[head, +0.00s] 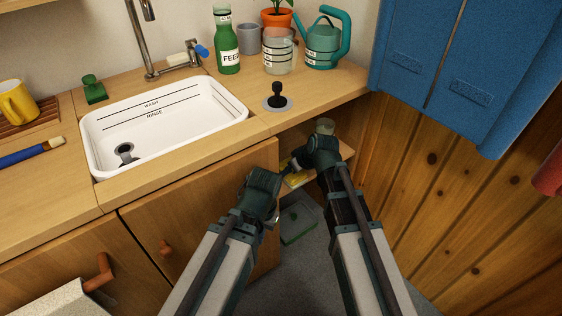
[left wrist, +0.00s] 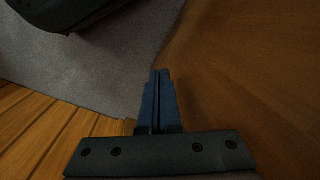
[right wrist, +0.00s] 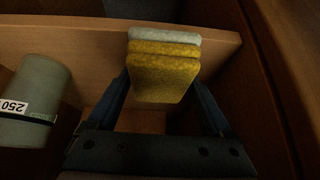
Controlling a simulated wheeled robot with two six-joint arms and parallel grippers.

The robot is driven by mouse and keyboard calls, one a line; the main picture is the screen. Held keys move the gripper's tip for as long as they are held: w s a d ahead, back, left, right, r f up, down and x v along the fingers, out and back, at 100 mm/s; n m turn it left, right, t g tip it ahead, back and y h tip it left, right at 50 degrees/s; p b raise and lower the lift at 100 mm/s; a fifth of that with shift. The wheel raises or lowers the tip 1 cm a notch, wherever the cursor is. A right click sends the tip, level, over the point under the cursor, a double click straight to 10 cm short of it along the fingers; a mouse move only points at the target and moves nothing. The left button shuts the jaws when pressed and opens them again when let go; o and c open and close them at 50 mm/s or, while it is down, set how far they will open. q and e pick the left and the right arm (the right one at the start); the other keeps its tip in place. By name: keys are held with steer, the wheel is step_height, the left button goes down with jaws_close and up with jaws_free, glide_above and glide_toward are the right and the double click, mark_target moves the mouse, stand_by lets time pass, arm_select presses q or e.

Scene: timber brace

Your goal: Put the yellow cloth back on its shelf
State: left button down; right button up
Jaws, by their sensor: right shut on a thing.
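The yellow cloth (right wrist: 165,75) is a folded pad with a pale layer along its far edge. My right gripper (right wrist: 165,98) has a finger on each side of it and is shut on it. In the right wrist view it is against a wooden shelf board (right wrist: 75,40); whether it rests on the board I cannot tell. In the head view the cloth (head: 297,179) shows partly behind my right gripper (head: 296,165) inside the open cupboard. My left gripper (left wrist: 158,95) has its fingers together and empty, beside the wooden cupboard door (left wrist: 245,90).
A grey-green jar (right wrist: 32,100) labelled 250 stands left of the cloth. Above are the sink (head: 165,122) and counter; a blue cabinet (head: 460,70) hangs at right.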

mark_target(283, 161)
steer(key=shift+w+a, duration=0.6)
steer(key=shift+w, duration=0.25)
steer(key=shift+w+a, duration=0.65)
steer(key=shift+w, duration=0.25)
steer(key=shift+w+a, duration=0.6)
steer(key=shift+w, duration=0.25)
steer(key=shift+s+d+f+b, duration=0.15)
steer(key=shift+s+f+b, duration=0.15)
steer(key=shift+f+b, duration=0.1)
steer(key=shift+r, duration=0.1)
steer(key=shift+f, duration=0.2)
steer(key=o, duration=1)
steer(key=shift+c, duration=0.2)
steer(key=shift+r, duration=0.25)
steer(key=shift+p+v, duration=0.9)
steer(key=shift+v, duration=0.05)
steer(key=s+d, duration=0.2)
steer(key=s, duration=0.1)
steer(key=s+d, duration=0.2)
steer(key=s, duration=0.1)
steer(key=s+d, duration=0.2)
steer(key=s, duration=0.1)
steer(key=shift+s+d+f+b, duration=0.25)
steer(key=shift+d+f+b, duration=0.05)
steer(key=shift+d, duration=0.1)
